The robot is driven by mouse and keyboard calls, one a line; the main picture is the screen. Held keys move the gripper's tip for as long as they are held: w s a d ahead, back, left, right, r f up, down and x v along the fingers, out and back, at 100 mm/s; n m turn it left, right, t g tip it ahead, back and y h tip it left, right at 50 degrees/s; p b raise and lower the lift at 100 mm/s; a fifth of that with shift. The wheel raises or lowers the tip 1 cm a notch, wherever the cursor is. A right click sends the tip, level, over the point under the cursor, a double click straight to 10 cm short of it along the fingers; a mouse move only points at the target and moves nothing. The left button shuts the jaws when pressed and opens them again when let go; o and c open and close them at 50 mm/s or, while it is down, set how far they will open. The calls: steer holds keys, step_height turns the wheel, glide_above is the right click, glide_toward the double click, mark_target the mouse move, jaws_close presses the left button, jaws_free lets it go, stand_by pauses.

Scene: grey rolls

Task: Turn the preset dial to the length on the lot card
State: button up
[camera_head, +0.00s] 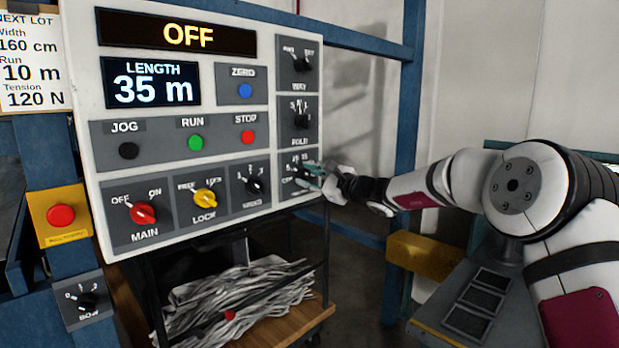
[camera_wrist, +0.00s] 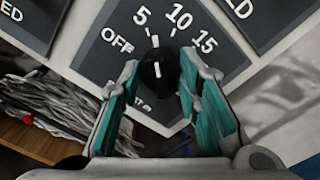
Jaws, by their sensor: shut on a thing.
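The lot card (camera_head: 30,62), at the far left of the head view, reads width 160 cm, run 10 m, tension 120 N. The dial under my gripper is a black knob (camera_wrist: 158,70) on a dark grey plate (camera_wrist: 95,62) marked OFF, 5, 10 and 15. It is at the panel's lower right in the head view, mostly hidden there. My gripper (camera_head: 317,174) is shut on this knob, with its teal pads (camera_wrist: 160,95) on either side in the wrist view. The knob's white line points up, around the 5 and 10 side; I cannot tell the exact setting. The plate's lower label is partly hidden.
The panel's display (camera_head: 150,84) reads LENGTH 35 m, and the one above (camera_head: 188,36) reads OFF. Two similar dials (camera_head: 303,60) (camera_head: 301,118) are stacked above. A speed-like knob (camera_head: 254,184) is close left. Grey strips (camera_head: 235,295) fill a cart below.

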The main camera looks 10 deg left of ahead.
steer(key=m+p, duration=0.1)
steer(key=m, duration=0.4)
steer(key=shift+m+p, duration=0.3)
steer(key=shift+m, duration=0.1)
stand_by(0.4)
steer(key=o, duration=1.2)
steer(key=shift+c, duration=0.2)
steer(key=v, duration=1.2)
